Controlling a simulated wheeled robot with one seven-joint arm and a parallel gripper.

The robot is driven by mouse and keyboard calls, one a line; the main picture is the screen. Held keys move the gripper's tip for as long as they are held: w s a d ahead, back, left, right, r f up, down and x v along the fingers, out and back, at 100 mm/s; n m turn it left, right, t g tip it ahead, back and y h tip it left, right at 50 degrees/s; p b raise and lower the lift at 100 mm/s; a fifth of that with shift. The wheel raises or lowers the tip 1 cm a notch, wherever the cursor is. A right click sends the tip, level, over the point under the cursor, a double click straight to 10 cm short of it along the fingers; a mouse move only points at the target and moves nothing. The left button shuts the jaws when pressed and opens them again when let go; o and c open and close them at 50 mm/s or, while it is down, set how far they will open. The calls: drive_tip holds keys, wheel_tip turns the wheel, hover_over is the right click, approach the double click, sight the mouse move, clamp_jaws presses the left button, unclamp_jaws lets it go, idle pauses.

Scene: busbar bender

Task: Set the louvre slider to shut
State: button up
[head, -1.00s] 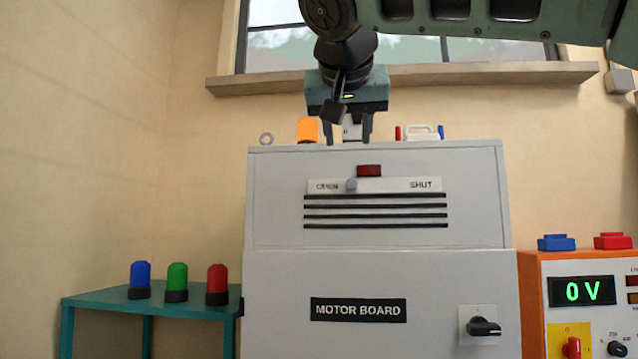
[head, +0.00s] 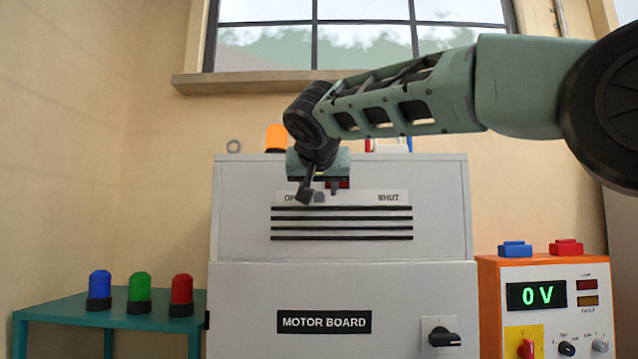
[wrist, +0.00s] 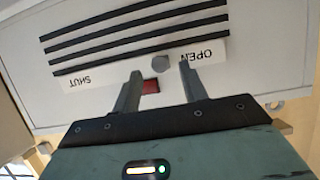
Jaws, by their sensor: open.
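The louvre slider's grey knob (head: 319,197) sits at the OPEN end of its pale label strip (head: 358,197), on the upper front of the grey motor board cabinet (head: 340,237). It also shows in the wrist view (wrist: 160,63); SHUT is at the strip's other end, on the right in the head view. My gripper (head: 320,192) is open in front of the strip. In the wrist view its fingertips (wrist: 160,68) lie to either side of the knob. I cannot tell whether they reach around it or touch it. My wrist hides part of OPEN.
A small red block (wrist: 151,87) is just above the strip. Dark louvre slots (head: 342,223) run below it. A black rotary handle (head: 443,337) sticks out lower right. An orange lamp (head: 276,137) and other small items stand on the cabinet top.

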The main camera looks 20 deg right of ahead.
drive_tip(key=shift+x, duration=1.05)
clamp_jaws()
drive_tip(key=shift+s+d+f, duration=0.1)
drive_tip(key=shift+d, duration=0.3)
drive_tip(key=b, duration=0.5)
approach(366, 203)
drive_tip(key=x, duration=0.4)
drive_tip(key=shift+w+a+f, duration=0.15)
drive_tip(key=shift+w+a, duration=0.1)
drive_tip(key=shift+w, duration=0.05)
drive_tip(key=shift+d, duration=0.3)
